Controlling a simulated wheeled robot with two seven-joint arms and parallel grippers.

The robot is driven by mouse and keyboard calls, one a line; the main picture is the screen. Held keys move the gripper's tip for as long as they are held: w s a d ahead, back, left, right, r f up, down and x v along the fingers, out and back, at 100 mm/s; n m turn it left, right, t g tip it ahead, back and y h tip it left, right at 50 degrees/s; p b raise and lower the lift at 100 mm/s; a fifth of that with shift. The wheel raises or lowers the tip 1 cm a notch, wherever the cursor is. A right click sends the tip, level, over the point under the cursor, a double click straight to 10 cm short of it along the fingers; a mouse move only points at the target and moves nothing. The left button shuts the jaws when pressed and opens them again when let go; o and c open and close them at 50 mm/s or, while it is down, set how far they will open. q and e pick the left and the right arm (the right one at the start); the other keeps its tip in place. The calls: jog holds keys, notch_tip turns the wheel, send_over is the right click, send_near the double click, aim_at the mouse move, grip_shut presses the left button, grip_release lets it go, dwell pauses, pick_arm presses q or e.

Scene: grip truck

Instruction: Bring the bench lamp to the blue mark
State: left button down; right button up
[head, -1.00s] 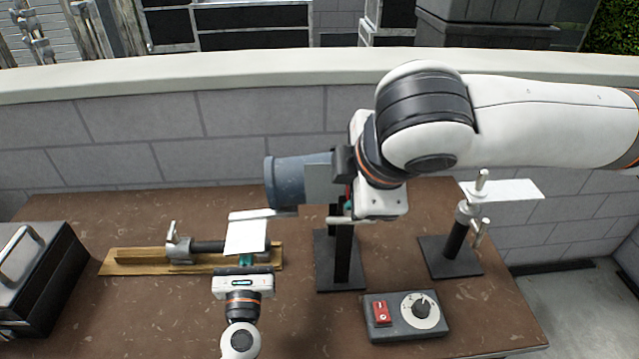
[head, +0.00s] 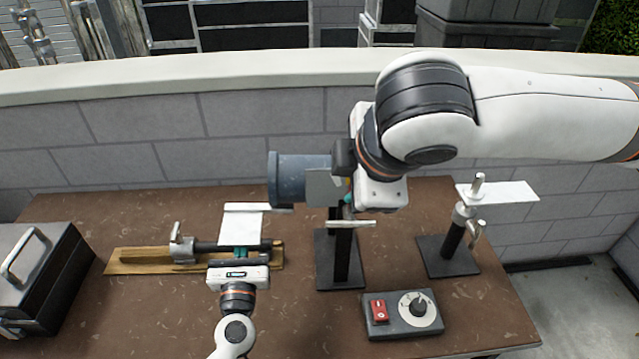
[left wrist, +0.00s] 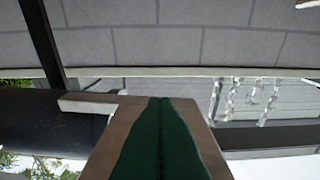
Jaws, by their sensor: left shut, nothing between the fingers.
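What looks like the lamp is a blue-grey cylinder head (head: 290,180) beside a black post, whose square base (head: 340,280) stands on the brown bench. My right gripper (head: 348,200) is at the lamp head; its fingers are partly hidden, so I cannot tell whether they hold it. My left gripper (head: 242,253) is shut and empty, over the wooden board to the left of the lamp. Its green fingers (left wrist: 160,140) meet in the left wrist view. No blue mark shows.
A wooden board (head: 130,263) carries a metal clamp and black rod. A white plate (head: 240,228) is just beyond the left gripper. A control box (head: 400,325) stands front right, a clamp stand (head: 450,260) right, a black case (head: 60,285) left. A block wall (head: 130,150) rises behind.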

pick_arm(q)
jog(key=shift+a+r+p, duration=0.25)
jog(key=shift+r+p, duration=0.35)
jog(key=shift+r, duration=0.3)
